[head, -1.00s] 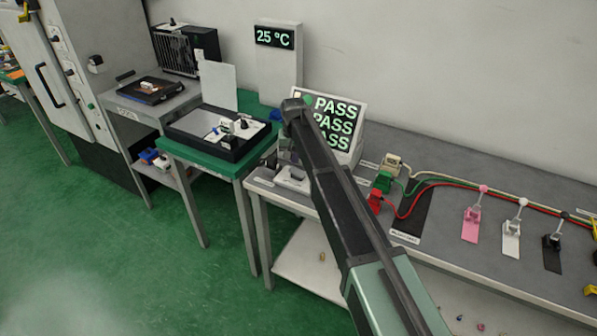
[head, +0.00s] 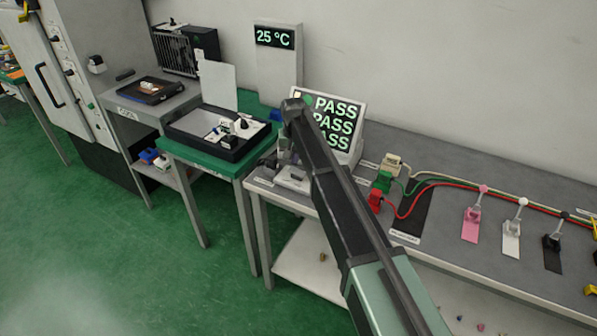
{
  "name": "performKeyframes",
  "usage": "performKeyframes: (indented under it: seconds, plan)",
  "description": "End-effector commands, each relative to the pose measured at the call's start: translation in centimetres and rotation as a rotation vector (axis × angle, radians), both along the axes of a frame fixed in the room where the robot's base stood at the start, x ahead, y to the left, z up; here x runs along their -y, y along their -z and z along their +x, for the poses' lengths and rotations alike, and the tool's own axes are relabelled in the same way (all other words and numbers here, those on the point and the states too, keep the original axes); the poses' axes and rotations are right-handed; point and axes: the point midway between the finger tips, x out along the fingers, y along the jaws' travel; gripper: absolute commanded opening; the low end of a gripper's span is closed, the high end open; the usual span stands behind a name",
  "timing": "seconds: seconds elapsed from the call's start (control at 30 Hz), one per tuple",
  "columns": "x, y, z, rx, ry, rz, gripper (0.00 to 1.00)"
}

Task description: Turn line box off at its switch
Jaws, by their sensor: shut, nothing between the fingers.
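I cannot tell by any readable label which unit is the line box. A low pale unit (head: 293,179) sits at the left end of the grey bench, partly hidden by my arm. My arm crosses the middle of the view, and its far joint is in front of the PASS screen (head: 338,115). A dark shape just left of the arm, above the pale unit, looks like my gripper (head: 268,160). It is small and partly covered, shut and empty. Whether it touches the unit cannot be seen.
Red (head: 375,201), green (head: 382,181) and cream (head: 391,162) connectors with cables stand right of my arm. Pink (head: 473,220), white (head: 514,232) and black (head: 553,248) levers follow.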

Motion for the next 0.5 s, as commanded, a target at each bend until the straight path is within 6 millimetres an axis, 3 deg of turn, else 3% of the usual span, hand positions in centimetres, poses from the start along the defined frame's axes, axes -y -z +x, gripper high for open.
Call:
performKeyframes:
  seconds: [0.5]
  plan:
    - [0.00, 0.86, 0.00, 0.000, 0.000, 0.000, 0.00]
